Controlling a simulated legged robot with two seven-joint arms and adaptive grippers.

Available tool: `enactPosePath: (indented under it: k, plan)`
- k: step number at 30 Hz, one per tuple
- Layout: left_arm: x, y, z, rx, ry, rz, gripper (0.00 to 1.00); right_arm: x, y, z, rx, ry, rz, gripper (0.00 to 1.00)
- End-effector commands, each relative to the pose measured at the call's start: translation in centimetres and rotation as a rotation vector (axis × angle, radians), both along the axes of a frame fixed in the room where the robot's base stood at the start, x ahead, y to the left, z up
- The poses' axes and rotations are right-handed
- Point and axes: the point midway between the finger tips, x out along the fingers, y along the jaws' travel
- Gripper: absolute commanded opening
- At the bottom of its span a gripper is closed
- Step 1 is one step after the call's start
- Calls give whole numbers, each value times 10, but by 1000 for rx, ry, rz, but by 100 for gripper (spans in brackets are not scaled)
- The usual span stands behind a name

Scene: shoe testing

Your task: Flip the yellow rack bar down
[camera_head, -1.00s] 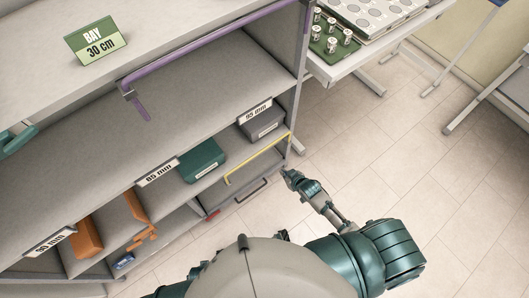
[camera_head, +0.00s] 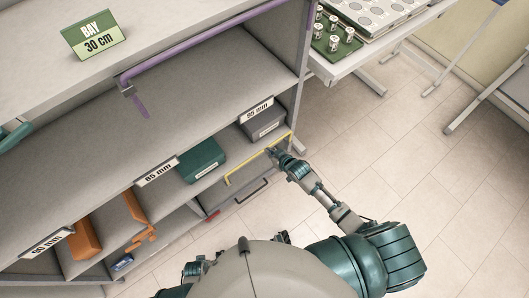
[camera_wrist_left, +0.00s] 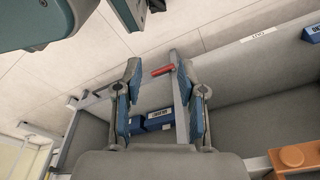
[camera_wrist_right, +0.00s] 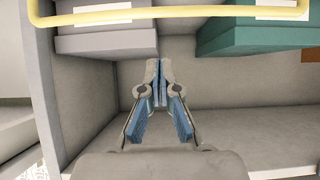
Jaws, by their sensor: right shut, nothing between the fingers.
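The yellow rack bar (camera_head: 243,170) runs along the front of the right-hand lower shelf bay in the head view, in front of the grey and green boxes. In the right wrist view the bar (camera_wrist_right: 180,13) crosses the top of the picture, bent at both ends. My right gripper (camera_head: 271,153) is close to the bar's right half; whether it touches cannot be told. In the right wrist view its fingers (camera_wrist_right: 159,82) are shut and empty, with the bar beyond their tips. My left gripper (camera_wrist_left: 160,95) is open and empty in the left wrist view, over a lower shelf.
A grey box (camera_head: 263,120) and a green box (camera_head: 201,160) stand on the shelf behind the bar. A purple bar (camera_head: 200,43) edges the upper shelf.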

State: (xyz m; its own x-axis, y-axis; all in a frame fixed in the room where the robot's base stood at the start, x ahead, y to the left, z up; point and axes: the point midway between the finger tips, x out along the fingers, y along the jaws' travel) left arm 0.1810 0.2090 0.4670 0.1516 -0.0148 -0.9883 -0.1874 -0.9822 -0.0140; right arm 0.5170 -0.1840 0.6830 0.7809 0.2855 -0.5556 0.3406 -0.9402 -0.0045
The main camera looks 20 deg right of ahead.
Motion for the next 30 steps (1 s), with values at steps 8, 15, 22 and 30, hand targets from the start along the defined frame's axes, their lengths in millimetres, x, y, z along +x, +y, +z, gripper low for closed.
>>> enactPosePath:
  k: [8, 15, 22, 30]
  plan:
    - [20, -2, 34, 1, -16, 5, 40, 29, 11, -41, 2, 4, 1, 0]
    - [26, -4, 53, 3, -22, 7, 40, 33, 11, -58, 3, -1, 1, 0]
    - [27, -3, 55, 2, -22, 7, 40, 33, 12, -58, 3, -1, 1, 0]
    - [31, -3, 63, 1, -28, 8, 40, 33, 13, -67, 1, 0, 0, 0]
